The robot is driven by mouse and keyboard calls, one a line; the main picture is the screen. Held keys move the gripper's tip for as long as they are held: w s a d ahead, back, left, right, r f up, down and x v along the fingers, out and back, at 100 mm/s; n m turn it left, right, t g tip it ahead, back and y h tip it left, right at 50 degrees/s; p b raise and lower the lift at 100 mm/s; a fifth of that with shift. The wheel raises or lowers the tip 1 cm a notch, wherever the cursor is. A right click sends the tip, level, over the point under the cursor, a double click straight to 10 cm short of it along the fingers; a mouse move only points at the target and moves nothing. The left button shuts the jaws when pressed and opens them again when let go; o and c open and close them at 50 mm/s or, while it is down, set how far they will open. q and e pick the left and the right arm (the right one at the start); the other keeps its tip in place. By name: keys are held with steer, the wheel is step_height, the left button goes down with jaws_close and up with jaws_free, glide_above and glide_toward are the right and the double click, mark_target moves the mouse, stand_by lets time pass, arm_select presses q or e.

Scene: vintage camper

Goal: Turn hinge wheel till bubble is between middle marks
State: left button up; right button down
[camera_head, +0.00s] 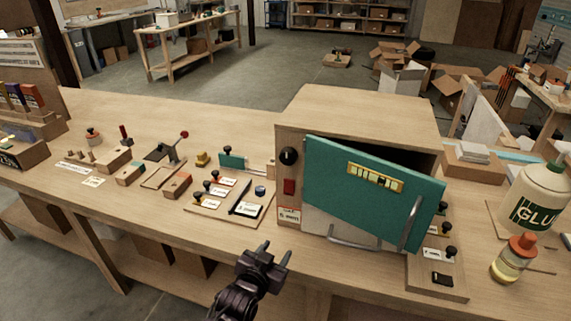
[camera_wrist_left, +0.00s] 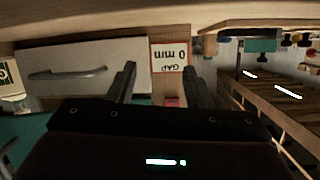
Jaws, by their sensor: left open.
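A teal door (camera_head: 360,205) sits tilted and ajar on the front of a wooden cabinet (camera_head: 350,110). A yellow-framed bubble vial (camera_head: 375,178) is on the door; I cannot tell the bubble's place between the marks. A black round knob (camera_head: 289,157) is on the cabinet front left of the door, above a red block (camera_head: 289,187); I cannot tell whether the knob is the hinge wheel. My left gripper (camera_head: 278,254) is open and empty, in front of the cabinet and below the knob. Its fingers show in the left wrist view (camera_wrist_left: 160,85). My right gripper is not visible.
A gap label (camera_head: 289,214) is under the red block and reads "GAP 0 mm" in the wrist view (camera_wrist_left: 170,58). A pale panel (camera_head: 340,228) with a handle is below the door. Boards with small knobs (camera_head: 222,192) stand left; a glue bottle (camera_head: 538,200) stands right.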

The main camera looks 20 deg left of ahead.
arm_select(q)
steer(key=w+r+t, duration=0.3)
steer(key=r+t, duration=0.1)
steer(key=r, duration=0.4)
steer(key=t, duration=0.4)
glide_toward(287, 160)
steer(key=w, duration=0.1)
steer(key=p+x, duration=0.3)
steer(key=x, duration=0.5)
steer(key=shift+r, duration=0.2)
steer(key=shift+c, duration=0.5)
steer(key=c, duration=0.6)
steer(key=shift+m, duration=0.4)
